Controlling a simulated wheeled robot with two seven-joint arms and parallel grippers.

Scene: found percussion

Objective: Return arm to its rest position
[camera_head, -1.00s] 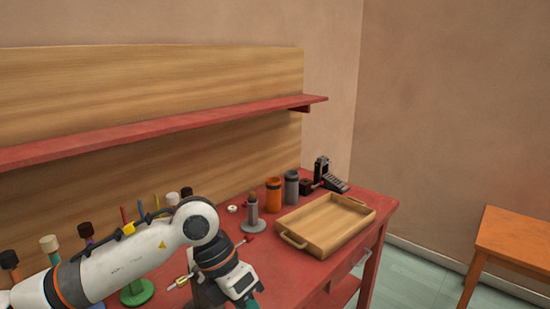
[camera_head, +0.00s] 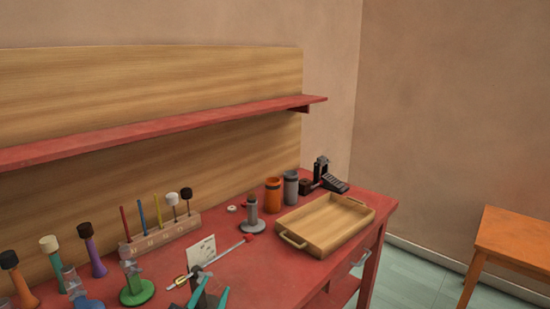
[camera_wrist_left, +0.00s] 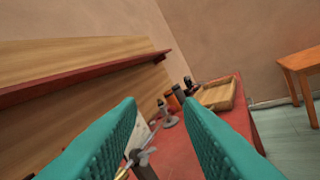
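My left gripper (camera_head: 210,293) shows only as teal fingertips at the bottom edge of the head view, low at the front of the red workbench (camera_head: 290,268). In the left wrist view my left gripper (camera_wrist_left: 160,104) has its two teal fingers wide apart, with nothing held between them. Beyond the fingers that view shows the bench, a grey stand and the tray. The rest of my left arm is out of the head view. My right gripper is in neither view.
Near the fingertips are a rod with a red end (camera_head: 226,252), a white card (camera_head: 201,251) and a green-based stand (camera_head: 137,291). Mallets in coloured holders (camera_head: 92,255) stand at left. A wooden tray (camera_head: 324,246) lies at right. A red shelf (camera_head: 170,127) spans behind.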

